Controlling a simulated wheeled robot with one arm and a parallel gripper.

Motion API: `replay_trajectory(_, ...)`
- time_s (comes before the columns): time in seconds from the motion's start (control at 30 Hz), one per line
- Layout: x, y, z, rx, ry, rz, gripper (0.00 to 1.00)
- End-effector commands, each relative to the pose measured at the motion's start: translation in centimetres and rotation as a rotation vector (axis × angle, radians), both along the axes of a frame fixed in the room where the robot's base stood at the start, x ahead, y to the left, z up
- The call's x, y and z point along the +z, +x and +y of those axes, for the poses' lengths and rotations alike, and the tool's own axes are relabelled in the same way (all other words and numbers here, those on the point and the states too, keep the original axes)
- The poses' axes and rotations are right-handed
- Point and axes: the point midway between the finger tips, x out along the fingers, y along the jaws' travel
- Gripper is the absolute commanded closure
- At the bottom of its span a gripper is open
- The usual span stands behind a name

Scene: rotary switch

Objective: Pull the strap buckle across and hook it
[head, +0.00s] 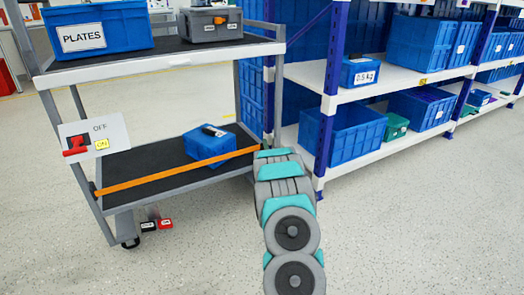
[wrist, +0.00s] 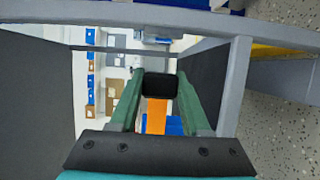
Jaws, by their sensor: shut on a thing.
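A grey cart stands at the left. An orange strap (head: 180,170) runs taut across the front of its lower shelf (head: 140,170), from the left post to my arm at the right post. In the wrist view my gripper (wrist: 160,85) is shut on the black buckle (wrist: 160,86), with the orange strap (wrist: 156,116) leading away below it. The cart's grey right post (wrist: 232,85) stands just right of my fingers. In the head view my arm hides the buckle and fingertips. Any hook is hidden, and I cannot tell whether the buckle touches it.
A blue box (head: 207,143) sits on the lower shelf behind the strap. A red rotary switch (head: 76,146) on a white panel is on the left post. Blue bins (head: 345,132) fill the rack at right.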

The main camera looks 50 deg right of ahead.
Motion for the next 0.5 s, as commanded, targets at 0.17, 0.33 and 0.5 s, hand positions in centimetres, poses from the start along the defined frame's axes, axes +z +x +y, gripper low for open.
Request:
replay_trajectory(0.17,-0.12,0.12,0.16,0.003,0.001,0.002,1.00)
replay_trajectory(0.33,-0.08,0.12,0.15,0.003,0.001,0.002,0.37)
replay_trajectory(0.5,-0.05,0.09,0.12,0.002,0.001,0.001,0.22)
